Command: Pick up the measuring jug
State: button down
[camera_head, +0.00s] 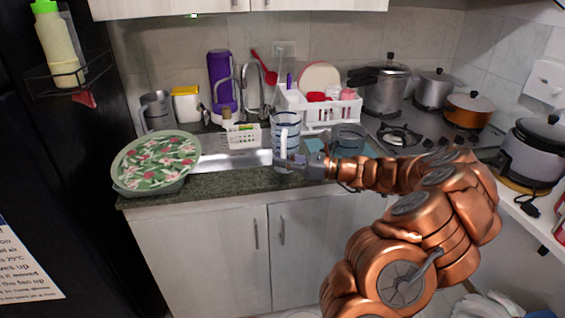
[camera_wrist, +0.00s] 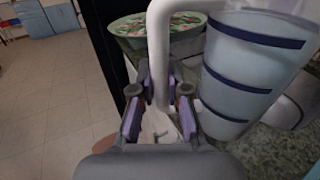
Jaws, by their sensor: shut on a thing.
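The measuring jug (camera_head: 288,137) is a translucent, pale blue-grey jug with dark marking bands and a white handle. In the head view it is upright at the front of the sink. In the wrist view the jug body (camera_wrist: 245,85) is at the right, and its white handle (camera_wrist: 159,50) runs down between the fingers. My gripper (camera_head: 283,160) comes from the right at the jug's lower part. In the wrist view my gripper (camera_wrist: 160,110) is shut on the handle. Whether the jug's base touches anything is hard to tell.
A green floral tray (camera_head: 155,158) lies on the counter at left. A white dish rack (camera_head: 325,112) and a small white basket (camera_head: 243,137) stand behind the jug. A faucet (camera_head: 251,85) rises behind.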

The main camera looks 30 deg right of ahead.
jog(key=s+a+r+b, duration=0.1)
jog(key=s+a, duration=0.5)
jog(key=s, duration=0.6)
jog(key=shift+s+a+r+b, duration=0.2)
jog(key=shift+s+b, duration=0.05)
jog(key=shift+b, duration=0.5)
jog(key=shift+f, duration=0.1)
